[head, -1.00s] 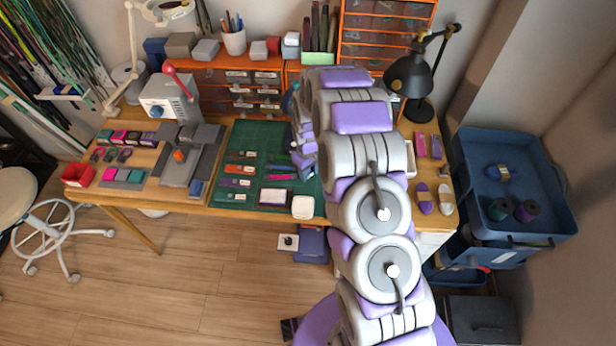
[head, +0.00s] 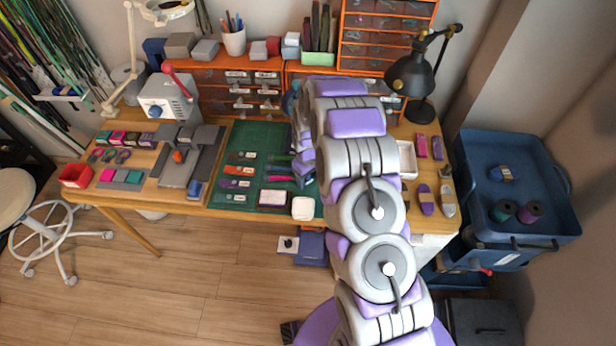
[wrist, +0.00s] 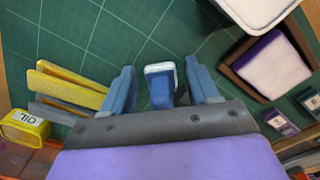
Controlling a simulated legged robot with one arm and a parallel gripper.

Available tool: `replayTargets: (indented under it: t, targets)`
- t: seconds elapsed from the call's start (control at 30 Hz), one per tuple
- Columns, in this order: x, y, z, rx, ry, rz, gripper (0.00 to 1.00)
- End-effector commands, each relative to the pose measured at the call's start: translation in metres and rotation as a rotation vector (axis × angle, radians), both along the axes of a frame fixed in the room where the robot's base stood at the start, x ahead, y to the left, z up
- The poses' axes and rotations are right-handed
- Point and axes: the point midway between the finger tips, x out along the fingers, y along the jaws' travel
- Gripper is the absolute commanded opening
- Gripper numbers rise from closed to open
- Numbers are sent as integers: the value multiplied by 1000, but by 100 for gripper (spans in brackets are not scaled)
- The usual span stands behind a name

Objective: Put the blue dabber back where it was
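In the wrist view a blue block-like piece with a pale end, which looks like the blue dabber (wrist: 161,92), stands between the two blue fingers of my gripper (wrist: 161,67). A narrow gap shows on each side of it, so the fingers are open around it and do not visibly touch it. The green cutting mat (wrist: 85,40) lies below. In the head view my gripper (head: 303,168) is low over the right part of the mat (head: 250,135), and my arm hides the dabber there.
A white square pot (wrist: 262,12) and a purple-rimmed pad in a brown tray (wrist: 270,65) are beyond my fingers to the right in the wrist view. Yellow tools (wrist: 70,85) and a yellow OIL container (wrist: 25,128) lie left. Orange drawers (head: 240,90) line the table's back.

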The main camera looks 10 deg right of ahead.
Motion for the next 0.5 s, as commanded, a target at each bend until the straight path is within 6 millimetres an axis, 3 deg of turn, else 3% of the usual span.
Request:
replayTargets:
  t: [0.33,0.5]
  targets:
    - [0,0,2,0,-1,0,63]
    - [1,0,17,0,-4,0,63]
